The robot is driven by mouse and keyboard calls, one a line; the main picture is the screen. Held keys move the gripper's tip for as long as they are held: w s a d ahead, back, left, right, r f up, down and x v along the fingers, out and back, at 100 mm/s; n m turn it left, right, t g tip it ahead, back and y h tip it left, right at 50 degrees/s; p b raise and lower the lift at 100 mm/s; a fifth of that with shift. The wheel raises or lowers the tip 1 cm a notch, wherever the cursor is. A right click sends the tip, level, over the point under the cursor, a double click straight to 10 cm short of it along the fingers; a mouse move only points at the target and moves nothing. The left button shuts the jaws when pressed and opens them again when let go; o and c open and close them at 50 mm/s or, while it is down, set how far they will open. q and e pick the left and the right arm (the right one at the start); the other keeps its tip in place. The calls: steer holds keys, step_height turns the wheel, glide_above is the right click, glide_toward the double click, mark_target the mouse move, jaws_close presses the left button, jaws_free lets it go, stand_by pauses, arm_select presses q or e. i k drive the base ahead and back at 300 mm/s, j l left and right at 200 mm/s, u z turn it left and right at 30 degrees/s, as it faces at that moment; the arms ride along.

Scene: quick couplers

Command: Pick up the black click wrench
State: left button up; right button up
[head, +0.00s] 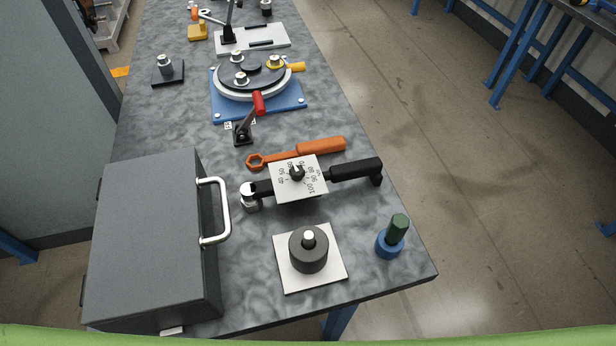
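The black click wrench (345,172) lies on the grey mottled bench in the head view, right of centre. Its black handle points right, close to the bench's right edge. Its silver head (250,195) is at the left end. A square white dial plate (298,178) with numbers and a black knob covers its middle, so that part of the wrench is hidden. Neither of my grippers shows in the head view.
An orange ring wrench (310,149) lies just behind. A grey metal box (150,240) with a silver handle stands at left. In front are a black cylinder on a white plate (336,277) and a blue-green tool (392,238). A blue-based turntable (287,111) stands farther back.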

mark_target(287, 191)
steer(key=l+u, duration=0.25)
steer(key=l, duration=0.3)
steer(key=k+l+u, duration=0.2)
steer(key=l, duration=0.75)
steer(key=k+l+u, duration=0.1)
steer(key=l, duration=0.3)
